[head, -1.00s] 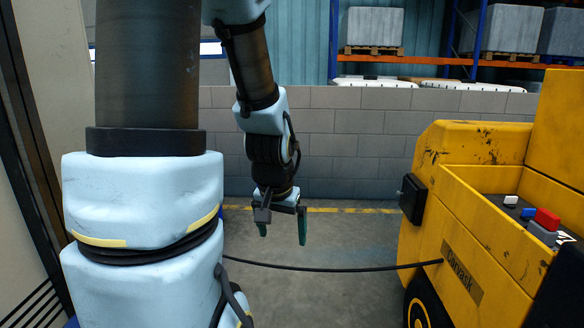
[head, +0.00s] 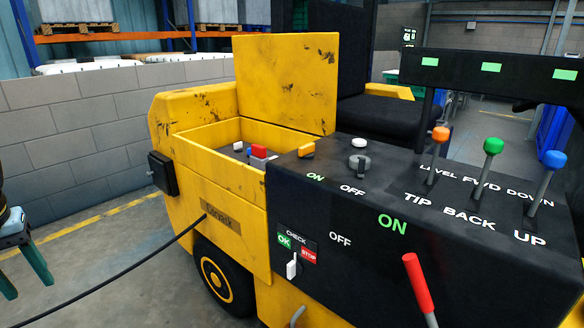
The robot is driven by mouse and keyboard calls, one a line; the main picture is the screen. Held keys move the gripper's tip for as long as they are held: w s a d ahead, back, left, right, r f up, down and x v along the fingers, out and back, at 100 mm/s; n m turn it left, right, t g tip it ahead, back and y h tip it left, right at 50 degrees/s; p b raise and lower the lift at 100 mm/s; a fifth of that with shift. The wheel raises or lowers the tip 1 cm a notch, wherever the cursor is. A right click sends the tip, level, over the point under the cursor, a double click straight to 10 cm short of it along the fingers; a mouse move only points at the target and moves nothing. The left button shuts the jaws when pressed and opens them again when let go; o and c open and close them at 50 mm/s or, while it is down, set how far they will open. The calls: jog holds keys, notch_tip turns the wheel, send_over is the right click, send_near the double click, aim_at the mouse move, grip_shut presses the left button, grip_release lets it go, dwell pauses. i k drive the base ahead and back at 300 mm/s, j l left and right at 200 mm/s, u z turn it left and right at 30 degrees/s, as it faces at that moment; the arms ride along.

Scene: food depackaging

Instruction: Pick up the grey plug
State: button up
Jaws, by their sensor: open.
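A small grey block (head: 257,163) sits in the open bay of the yellow vehicle, beneath or against a red block (head: 259,151). It may be the grey plug, but its shape is too small to tell and the bay wall partly hides it. My gripper (head: 25,281) is at the left edge of the head view, partly cut off. Its green-tipped fingers are apart and point down, with nothing between them. It is well to the left of the vehicle, away from the bay.
The yellow vehicle (head: 233,244) has an open bay with a raised lid (head: 286,82). A white piece and a blue piece also lie inside. A black cable (head: 117,277) runs from its side across the floor. The black control panel (head: 385,255) has levers and switches. A block wall (head: 75,130) stands behind.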

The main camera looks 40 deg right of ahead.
aim_at(258, 159)
jog(key=i+z, duration=0.3)
jog(key=z, duration=0.2)
jog(key=i+z, duration=0.25)
jog(key=z, duration=0.25)
jog(key=i+j+z, duration=0.2)
jog(key=i+j, duration=0.3)
jog(key=i, duration=0.2)
jog(key=i+j+z, duration=0.15)
jog(key=i+j, duration=0.45)
jog(key=i+l, duration=0.05)
jog(key=i, duration=0.05)
